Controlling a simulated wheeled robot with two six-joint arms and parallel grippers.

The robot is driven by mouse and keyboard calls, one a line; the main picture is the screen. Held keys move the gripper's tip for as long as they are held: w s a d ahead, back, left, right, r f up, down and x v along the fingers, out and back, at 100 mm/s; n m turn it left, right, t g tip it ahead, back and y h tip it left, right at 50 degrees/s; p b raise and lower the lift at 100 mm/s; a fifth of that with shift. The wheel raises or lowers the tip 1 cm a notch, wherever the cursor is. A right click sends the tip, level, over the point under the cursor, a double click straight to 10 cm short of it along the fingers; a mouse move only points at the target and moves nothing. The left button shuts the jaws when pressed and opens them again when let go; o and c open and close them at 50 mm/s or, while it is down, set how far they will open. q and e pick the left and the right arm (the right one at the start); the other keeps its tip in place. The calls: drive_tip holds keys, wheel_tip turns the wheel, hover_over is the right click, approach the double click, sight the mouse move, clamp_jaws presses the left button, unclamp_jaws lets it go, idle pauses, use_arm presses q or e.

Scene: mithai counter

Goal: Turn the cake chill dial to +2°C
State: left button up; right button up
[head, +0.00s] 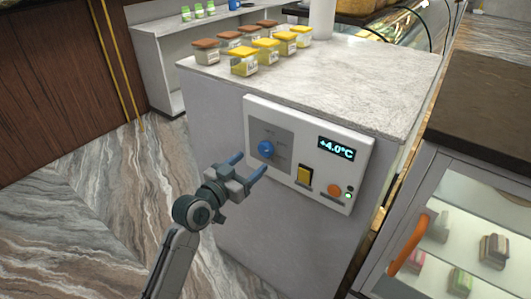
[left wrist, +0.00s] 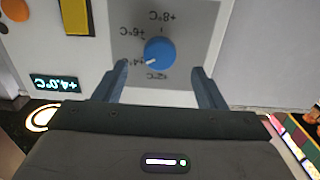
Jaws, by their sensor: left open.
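The cake chill dial is a round blue knob (head: 266,149) on a grey plate of the white control panel (head: 311,191). The display (head: 336,148) reads +4.0°C. In the left wrist view, which is upside down, the dial (left wrist: 159,53) has a white pointer mark toward the lower left; +8°C, +6°C and +2°C are printed around it. My left gripper (head: 250,164) is open in front of the panel, just below the dial. In the left wrist view its fingers (left wrist: 160,78) point at the dial, one to each side, apart from it. My right gripper is not in view.
The panel also has a yellow switch (head: 304,175), an orange button (head: 334,191) and small indicator lights. Several jars with brown and yellow lids (head: 244,61) stand on the marble counter top (head: 352,75). A glass case with an orange handle (head: 409,245) is at the right.

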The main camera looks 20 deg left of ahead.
sight(264, 152)
use_arm(q)
drive_tip(key=p+x, duration=0.1)
drive_tip(key=x, duration=0.4)
drive_tip(key=shift+w+d, duration=0.15)
drive_tip(key=shift+w, duration=0.15)
drive_tip(key=c, duration=1)
drive_tip(key=shift+o, duration=0.2)
drive_tip(key=shift+n, duration=0.4)
drive_tip(key=n+p, duration=0.2)
drive_tip(key=shift+r+n, duration=0.15)
drive_tip(key=shift+n, duration=0.25)
drive_tip(key=n+p, duration=0.1)
drive_tip(key=n, duration=0.1)
drive_tip(key=shift+n, duration=0.4)
drive_tip(key=n+p, duration=0.3)
drive_tip(key=n, duration=0.2)
drive_tip(key=shift+d, duration=0.1)
drive_tip(key=shift+n, duration=0.4)
